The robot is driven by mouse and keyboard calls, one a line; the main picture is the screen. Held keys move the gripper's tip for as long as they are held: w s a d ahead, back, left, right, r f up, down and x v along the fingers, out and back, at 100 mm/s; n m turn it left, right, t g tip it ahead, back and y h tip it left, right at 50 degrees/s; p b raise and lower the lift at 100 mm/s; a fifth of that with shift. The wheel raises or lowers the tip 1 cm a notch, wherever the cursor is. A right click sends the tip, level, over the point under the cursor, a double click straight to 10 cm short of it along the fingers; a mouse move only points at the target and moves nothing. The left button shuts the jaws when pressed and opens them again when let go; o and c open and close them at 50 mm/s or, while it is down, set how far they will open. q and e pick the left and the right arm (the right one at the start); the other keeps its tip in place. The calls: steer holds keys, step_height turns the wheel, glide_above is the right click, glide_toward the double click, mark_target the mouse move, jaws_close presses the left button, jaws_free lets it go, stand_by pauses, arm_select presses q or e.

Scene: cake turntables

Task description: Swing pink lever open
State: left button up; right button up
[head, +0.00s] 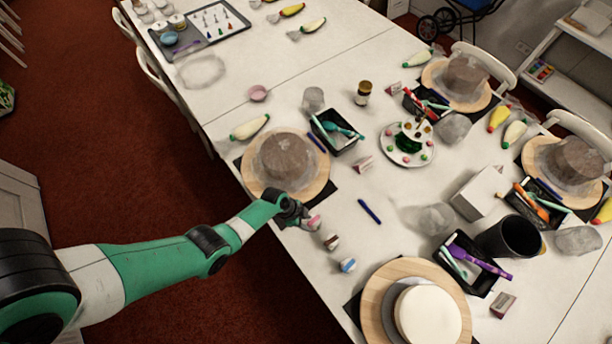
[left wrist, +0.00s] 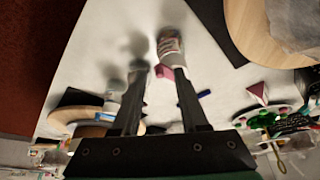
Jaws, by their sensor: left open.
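The pink lever (head: 314,222) is a small pink piece on a little pale container near the table's front edge. I cannot tell whether a finger touches the lever. In the head view my gripper partly hides the container. My right gripper is not in view.
Two similar small containers stand close by, one with a dark reddish top (head: 331,242) and one with blue (head: 347,265). A turntable with a brown cake (head: 260,183) is behind my gripper. A blue pen (head: 369,211) lies to the right. Bare table (head: 340,195) lies between.

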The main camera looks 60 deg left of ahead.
arm_select(q)
jaws_close()
steer(key=shift+d, duration=0.1)
stand_by(0.3)
steer(key=w+d+n+g+y+b, duration=0.1)
steer(key=w+d+n+y+b, duration=0.2)
steer(key=n, duration=1.5)
steer(key=shift+w+d+n+y, duration=0.4)
steer(key=shift+w+d+y, duration=0.85)
steer(key=shift+y, duration=0.45)
steer(key=shift+w+a+b, duration=0.1)
steer(key=shift+b, duration=0.2)
